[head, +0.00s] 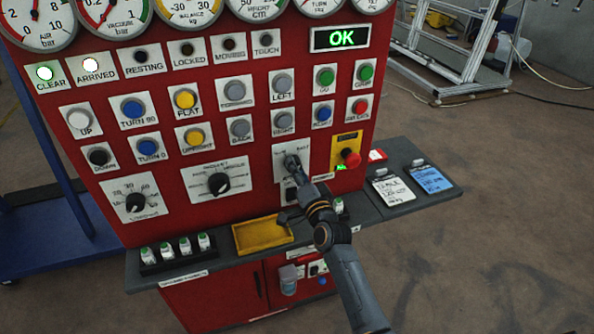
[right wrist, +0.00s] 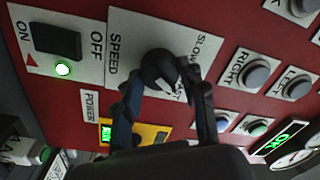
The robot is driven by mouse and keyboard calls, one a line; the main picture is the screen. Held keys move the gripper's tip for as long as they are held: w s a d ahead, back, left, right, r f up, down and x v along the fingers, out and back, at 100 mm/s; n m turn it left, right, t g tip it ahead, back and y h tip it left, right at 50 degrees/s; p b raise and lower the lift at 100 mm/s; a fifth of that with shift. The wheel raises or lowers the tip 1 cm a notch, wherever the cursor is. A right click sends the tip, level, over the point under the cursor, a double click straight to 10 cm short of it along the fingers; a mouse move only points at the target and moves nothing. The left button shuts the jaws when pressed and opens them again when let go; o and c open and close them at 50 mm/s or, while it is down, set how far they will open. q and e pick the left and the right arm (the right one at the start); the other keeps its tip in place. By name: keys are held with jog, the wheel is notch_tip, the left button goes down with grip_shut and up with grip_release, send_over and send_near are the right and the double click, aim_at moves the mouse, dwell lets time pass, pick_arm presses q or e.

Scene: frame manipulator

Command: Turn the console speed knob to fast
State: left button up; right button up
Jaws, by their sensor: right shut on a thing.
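The speed knob (right wrist: 158,68) is a round black knob on a white plate marked SPEED and SLOW. A second word on the plate is partly covered by a finger. In the right wrist view a pale mark shows at the knob's lower right edge, but its exact setting is hard to tell. My right gripper (right wrist: 165,88) is shut on the knob, one finger on each side. In the head view my right gripper (head: 299,178) reaches the speed plate (head: 280,153) from below and hides much of the knob. My left gripper is not in view.
The red console (head: 255,150) carries several buttons, dials and gauges. A power switch (right wrist: 55,40) with a lit green lamp is beside the speed plate. A red stop button (head: 351,159) on yellow is close on the right. A yellow tray (head: 262,247) sits on the ledge below.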

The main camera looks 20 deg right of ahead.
jog(key=o, duration=1.1)
jog(key=shift+o, duration=0.2)
jog(key=s, duration=1.2)
jog(key=shift+d+f, duration=0.25)
jog(key=shift+d, duration=0.05)
